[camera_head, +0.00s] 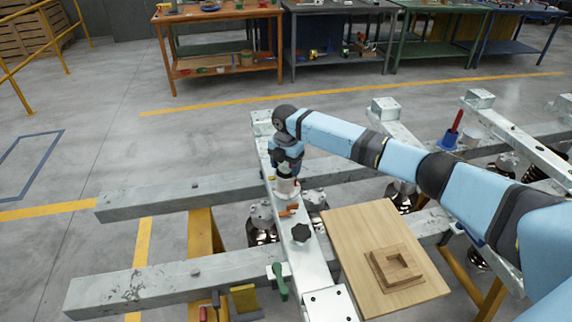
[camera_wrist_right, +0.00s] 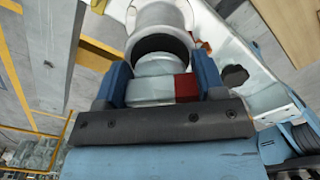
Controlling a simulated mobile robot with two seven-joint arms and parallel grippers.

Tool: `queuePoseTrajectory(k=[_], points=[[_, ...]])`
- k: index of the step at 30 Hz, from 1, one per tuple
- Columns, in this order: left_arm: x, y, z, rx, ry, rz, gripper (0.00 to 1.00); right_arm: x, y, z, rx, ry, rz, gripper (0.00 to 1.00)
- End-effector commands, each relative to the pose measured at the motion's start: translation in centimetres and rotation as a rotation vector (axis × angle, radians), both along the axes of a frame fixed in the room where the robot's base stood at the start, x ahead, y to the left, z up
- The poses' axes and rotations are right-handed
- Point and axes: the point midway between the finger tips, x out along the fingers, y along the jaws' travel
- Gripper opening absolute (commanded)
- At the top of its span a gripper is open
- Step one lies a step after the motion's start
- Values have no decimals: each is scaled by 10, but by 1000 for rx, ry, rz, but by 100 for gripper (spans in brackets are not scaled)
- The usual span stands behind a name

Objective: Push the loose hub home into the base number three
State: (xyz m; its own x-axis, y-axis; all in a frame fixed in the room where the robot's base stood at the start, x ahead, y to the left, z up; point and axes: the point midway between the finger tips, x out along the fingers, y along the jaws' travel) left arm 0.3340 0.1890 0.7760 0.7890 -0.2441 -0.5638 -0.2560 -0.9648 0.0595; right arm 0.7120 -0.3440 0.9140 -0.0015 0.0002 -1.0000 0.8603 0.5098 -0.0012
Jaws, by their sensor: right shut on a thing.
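My right gripper (camera_head: 287,178) points down over the pale steel beam in the middle of the head view. In the right wrist view its two blue fingers (camera_wrist_right: 160,85) are closed on a grey round piece, which looks like the loose hub (camera_wrist_right: 152,88). A dark red block or patch (camera_wrist_right: 186,87) shows beside it between the fingers. Just beyond the fingertips is a pale grey cylinder (camera_wrist_right: 160,22) with a dark open mouth, perhaps the base. I cannot tell how far the hub is inside it, nor read any number. My left gripper is not in view.
A black star knob (camera_head: 301,233) and small orange pieces (camera_head: 290,209) sit on the beam. A green-handled tool (camera_head: 280,282) is near its front. A wooden board (camera_head: 350,230) with a square wooden block (camera_head: 398,267) lies to the right. Spring isolators (camera_head: 262,218) stand between beams.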

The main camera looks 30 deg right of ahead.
Motion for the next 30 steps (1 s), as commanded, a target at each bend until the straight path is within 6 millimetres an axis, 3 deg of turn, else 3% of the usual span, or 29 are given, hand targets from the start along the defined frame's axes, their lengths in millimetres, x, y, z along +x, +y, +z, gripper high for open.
queuePoseTrajectory(k=[14, 30], points=[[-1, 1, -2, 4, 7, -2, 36, 1, 0, 4, 2, -5, 0, 0], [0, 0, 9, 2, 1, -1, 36, 2, 0, 3, 2, -5, 0, 0]])
